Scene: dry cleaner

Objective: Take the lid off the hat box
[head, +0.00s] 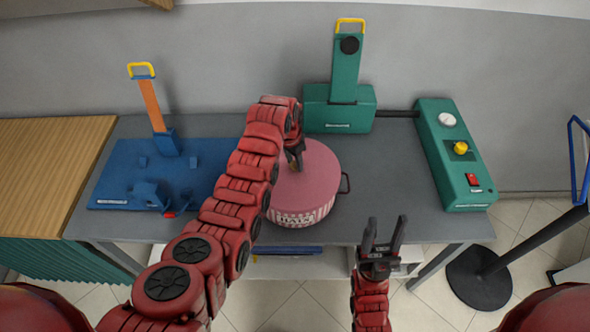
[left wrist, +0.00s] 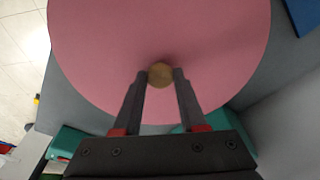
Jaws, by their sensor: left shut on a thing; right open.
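The hat box (head: 297,217) is round with pink and white striped sides and a label on its front, and it stands on the grey table. Its flat pink lid (head: 318,172) sits on top of it. A dark handle shows at the box's right side. My left gripper (head: 297,165) is over the lid, shut on the round brass knob (left wrist: 161,74) at the lid's middle. The pink lid (left wrist: 160,30) fills much of the left wrist view. My right gripper (head: 383,238) is open and empty in front of the table's front edge.
A blue base with an orange lever (head: 152,105) stands on the left. A green press (head: 340,105) is behind the box, and a green control panel (head: 455,150) is on the right. The grey tabletop (head: 385,180) is clear between box and panel.

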